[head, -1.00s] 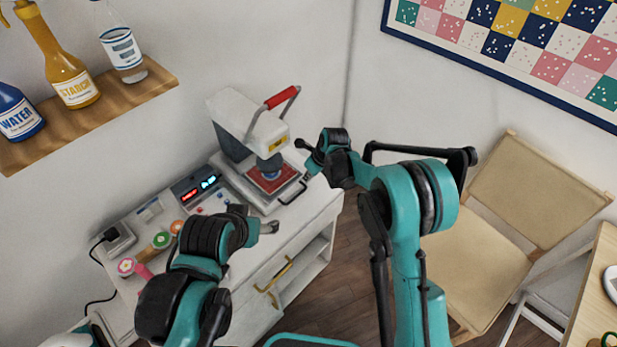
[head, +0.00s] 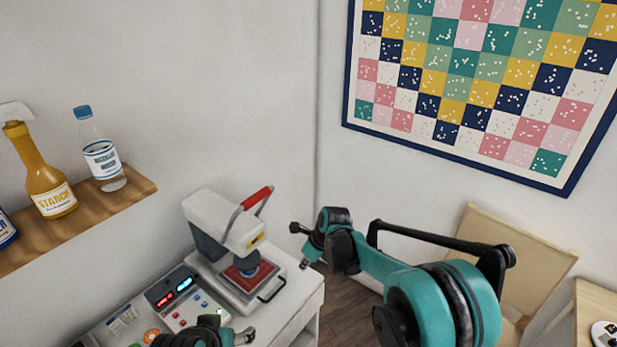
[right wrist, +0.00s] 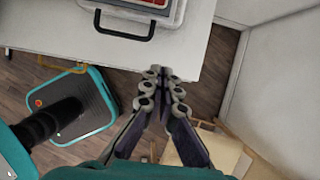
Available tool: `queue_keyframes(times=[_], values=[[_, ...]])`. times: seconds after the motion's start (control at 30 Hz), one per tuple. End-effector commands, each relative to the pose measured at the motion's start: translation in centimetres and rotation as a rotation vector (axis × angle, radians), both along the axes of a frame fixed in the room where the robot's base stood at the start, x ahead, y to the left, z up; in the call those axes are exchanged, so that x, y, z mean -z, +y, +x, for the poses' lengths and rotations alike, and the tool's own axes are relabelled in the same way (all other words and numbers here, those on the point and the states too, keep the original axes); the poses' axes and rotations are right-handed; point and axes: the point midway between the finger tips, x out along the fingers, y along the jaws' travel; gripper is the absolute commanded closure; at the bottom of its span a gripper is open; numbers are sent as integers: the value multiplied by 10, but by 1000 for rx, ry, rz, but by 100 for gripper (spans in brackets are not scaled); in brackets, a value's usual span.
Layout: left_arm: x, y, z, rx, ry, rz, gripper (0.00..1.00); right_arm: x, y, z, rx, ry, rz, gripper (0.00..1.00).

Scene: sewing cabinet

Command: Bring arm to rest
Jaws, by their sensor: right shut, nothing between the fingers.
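My right gripper (head: 306,262) is shut and empty, held in the air just right of the heat press on the white cabinet. In the right wrist view its fingers (right wrist: 158,82) lie together with nothing between them, over the cabinet's edge. My right arm is bent, with its big teal joint at the lower right of the head view. My left gripper (head: 247,336) is at the bottom edge of the head view, partly cut off, over the cabinet; its finger opening is not clear.
The heat press (head: 225,235), with a red handle, stands on the cabinet (head: 297,312) beside a control panel (head: 180,295). A shelf (head: 110,205) with bottles is at the left. A chair (head: 520,240) and a wooden table (head: 597,305) are at the right. A quilt hangs behind.

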Motion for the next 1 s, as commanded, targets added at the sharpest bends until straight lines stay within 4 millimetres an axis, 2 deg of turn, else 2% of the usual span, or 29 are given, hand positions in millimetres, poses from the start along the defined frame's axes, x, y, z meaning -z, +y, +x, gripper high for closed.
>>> queue_keyframes(times=[0.13,0.27,0.4,0.6,0.77,0.9,1.0], values=[[3,0,0,0,0,0,30,-10,-9,-6,-57,-34,-22,100],[9,0,0,0,0,0,30,-37,-35,-28,-237,-134,-96,100],[18,0,0,0,0,0,30,-69,-72,-66,-522,-275,-230,100],[29,0,0,0,0,0,30,-95,-121,-130,-947,-442,-463,100],[38,0,0,0,0,0,30,-96,-155,-185,-1295,-529,-669,100],[45,0,0,0,0,0,30,-85,-179,-229,-1588,-564,-847,100],[48,0,0,0,0,0,30,-74,-191,-251,-1761,-567,-951,100]])
